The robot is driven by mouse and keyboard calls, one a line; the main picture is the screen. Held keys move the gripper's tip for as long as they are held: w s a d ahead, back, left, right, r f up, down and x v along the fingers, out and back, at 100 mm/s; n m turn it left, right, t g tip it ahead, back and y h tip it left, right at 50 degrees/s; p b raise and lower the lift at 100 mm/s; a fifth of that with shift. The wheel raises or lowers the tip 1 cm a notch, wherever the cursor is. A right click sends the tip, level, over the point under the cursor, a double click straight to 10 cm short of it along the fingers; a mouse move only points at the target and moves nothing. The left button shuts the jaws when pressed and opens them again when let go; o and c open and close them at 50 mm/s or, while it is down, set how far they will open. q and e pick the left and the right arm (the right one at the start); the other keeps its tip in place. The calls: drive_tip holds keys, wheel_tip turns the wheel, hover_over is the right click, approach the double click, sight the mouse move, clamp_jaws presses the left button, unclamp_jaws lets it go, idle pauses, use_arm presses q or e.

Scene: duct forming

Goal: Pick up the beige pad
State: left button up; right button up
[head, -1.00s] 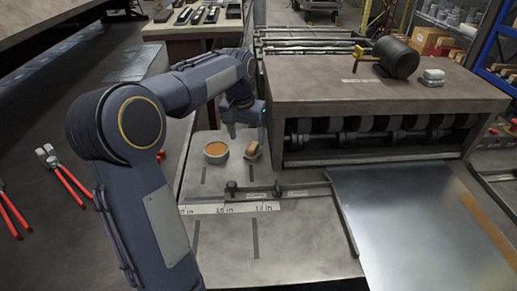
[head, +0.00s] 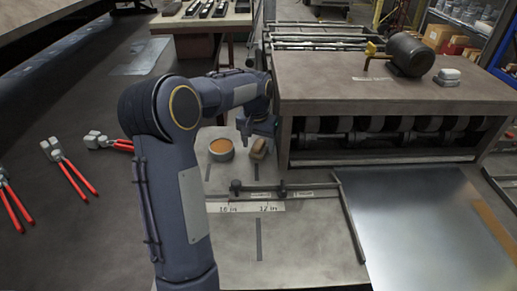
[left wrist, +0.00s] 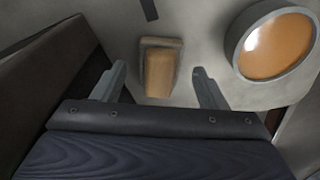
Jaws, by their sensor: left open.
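The beige pad (head: 259,149) is a small tan block with a browner base, lying on the grey bench just right of a round bowl with orange contents (head: 221,149). My left gripper (head: 257,131) is open and empty, just behind and above the pad in the head view. In the left wrist view the pad (left wrist: 160,73) shows between the two spread fingers (left wrist: 159,78), apart from both. The bowl (left wrist: 277,43) lies outside the right-hand finger there. My right gripper is not in view.
A roller machine (head: 390,90) stands close to the right of the gripper, with a dark cylinder (head: 408,54) and a pale block (head: 447,77) on top. A ruler bar (head: 285,191) and a metal sheet (head: 420,220) lie in front. Red-handled snips (head: 70,168) lie left.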

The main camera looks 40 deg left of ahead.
sight(256, 143)
use_arm(q)
drive_tip(key=shift+f, duration=0.35)
drive_tip(key=shift+r, duration=0.1)
drive_tip(key=c, duration=1.2)
drive_tip(key=shift+a+r, duration=0.2)
drive_tip(key=shift+r, duration=0.15)
drive_tip(key=r, duration=0.6)
drive_tip(key=shift+s+a+r, duration=0.15)
drive_tip(key=shift+s+r, duration=0.1)
drive_tip(key=s+a, duration=0.4)
drive_tip(key=a, duration=0.1)
drive_tip(key=s+a+b, duration=0.1)
drive_tip(key=s+a, duration=0.7)
drive_tip(key=a, duration=0.1)
drive_tip(key=shift+s+a+f+b, duration=0.15)
drive_tip(key=shift+s+a+b, duration=0.05)
drive_tip(key=shift+a+b, duration=0.15)
drive_tip(key=o, duration=0.4)
drive_tip(key=shift+c, duration=0.9)
